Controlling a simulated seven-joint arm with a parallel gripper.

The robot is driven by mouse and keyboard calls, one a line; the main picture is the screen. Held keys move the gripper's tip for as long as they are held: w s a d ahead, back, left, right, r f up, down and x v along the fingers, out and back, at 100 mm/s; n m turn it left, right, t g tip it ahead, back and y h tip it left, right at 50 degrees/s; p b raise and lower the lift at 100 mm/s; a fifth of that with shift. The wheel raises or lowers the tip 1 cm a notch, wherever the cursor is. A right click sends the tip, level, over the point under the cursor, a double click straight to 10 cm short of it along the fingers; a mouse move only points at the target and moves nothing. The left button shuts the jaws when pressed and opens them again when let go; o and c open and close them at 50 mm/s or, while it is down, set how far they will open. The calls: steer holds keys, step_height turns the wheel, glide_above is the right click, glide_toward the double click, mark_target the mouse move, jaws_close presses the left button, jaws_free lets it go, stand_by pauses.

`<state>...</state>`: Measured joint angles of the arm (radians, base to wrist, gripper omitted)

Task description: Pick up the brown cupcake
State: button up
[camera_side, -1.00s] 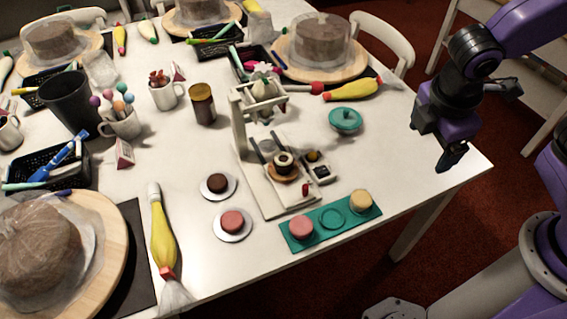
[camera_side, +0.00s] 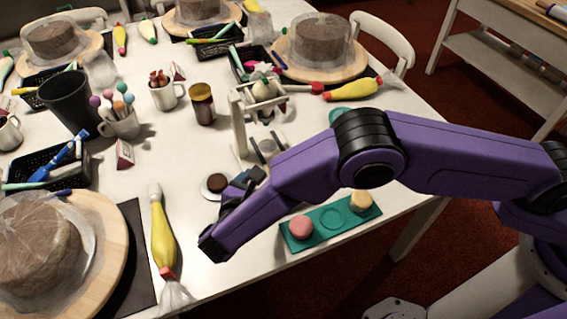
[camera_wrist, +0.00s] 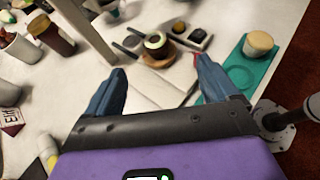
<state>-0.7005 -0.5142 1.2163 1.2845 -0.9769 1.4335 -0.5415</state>
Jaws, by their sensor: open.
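A green tray (camera_side: 331,220) holds a pink cupcake (camera_side: 301,227) and a yellow cupcake (camera_side: 361,202). A white press stand (camera_side: 240,125) stands behind my gripper. A yellow piping bag (camera_side: 161,235) lies to the left.

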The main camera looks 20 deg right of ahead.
steer(key=shift+n+t, duration=0.4)
steer(key=shift+n, duration=0.1)
steer(key=x, duration=0.4)
steer(key=f+x, duration=0.1)
steer(key=x, duration=0.2)
steer(key=a+x, duration=0.1)
steer(key=x, duration=0.3)
steer(key=shift+w+d+f, duration=0.1)
steer(key=shift+d+f, duration=0.15)
steer(key=shift+f, duration=0.25)
steer(key=shift+f+x, duration=0.25)
steer(key=shift+x, duration=2.5)
steer(key=c, duration=1.1)
